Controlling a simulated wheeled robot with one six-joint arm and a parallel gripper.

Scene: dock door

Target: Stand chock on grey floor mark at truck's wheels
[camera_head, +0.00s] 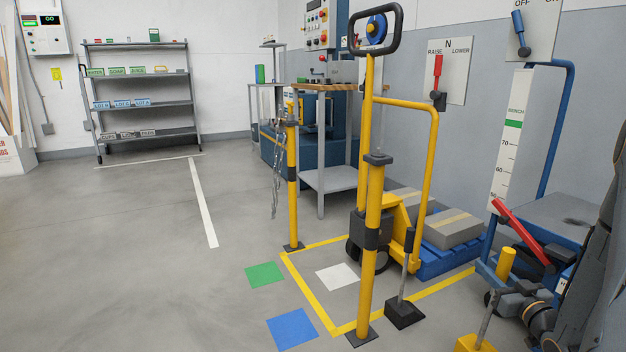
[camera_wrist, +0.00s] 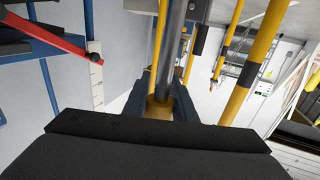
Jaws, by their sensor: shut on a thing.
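My gripper (camera_head: 497,298) is shut on the grey upright handle of a yellow chock (camera_head: 474,344), at the lower right of the head view. The chock hangs below the gripper, cut by the picture's bottom edge; whether it touches the floor cannot be told. In the wrist view my gripper's dark fingers (camera_wrist: 165,104) close around a grey rod. A pale grey-white floor mark (camera_head: 338,276) lies near the wheels of the yellow pallet truck (camera_head: 398,225), left of my gripper. The truck's front wheel (camera_head: 376,259) is partly hidden by a post.
A black chock (camera_head: 404,314) with an upright handle stands between my gripper and the mark. Yellow posts (camera_head: 372,240) stand beside the mark. Green (camera_head: 264,275) and blue (camera_head: 292,329) marks lie left. A blue bench (camera_head: 548,217) with a red lever is close behind my gripper. Floor at left is clear.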

